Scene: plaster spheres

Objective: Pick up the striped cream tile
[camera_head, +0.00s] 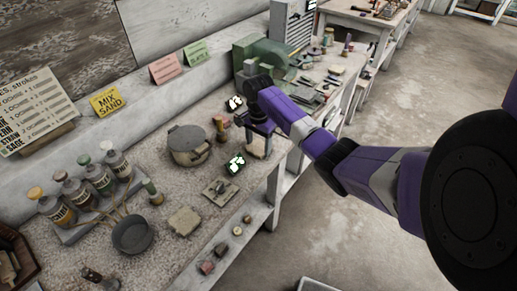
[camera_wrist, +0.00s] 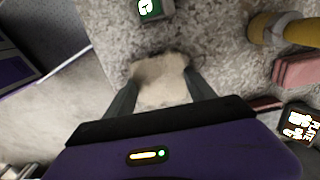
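A cream tile (camera_wrist: 160,80) with a rough, uneven far edge fills the space between my gripper's fingers (camera_wrist: 160,88) in the wrist view. The fingers lie against its two sides, and its near part is hidden by the gripper body. No clear stripes can be made out on it. In the head view my gripper (camera_head: 259,127) is at the bench's right edge, with the pale tile (camera_head: 259,147) below it. Whether the tile touches the bench is unclear. A second pale tile (camera_head: 184,221) lies flat nearer the front of the bench.
A dark green box with white marks (camera_head: 236,163) stands close to my gripper. A lidded round pot (camera_head: 188,146), a grey bowl (camera_head: 132,235) and several bottles (camera_head: 75,189) crowd the bench. In the wrist view a pink block (camera_wrist: 298,70) and a mustard cylinder (camera_wrist: 296,30) are at right.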

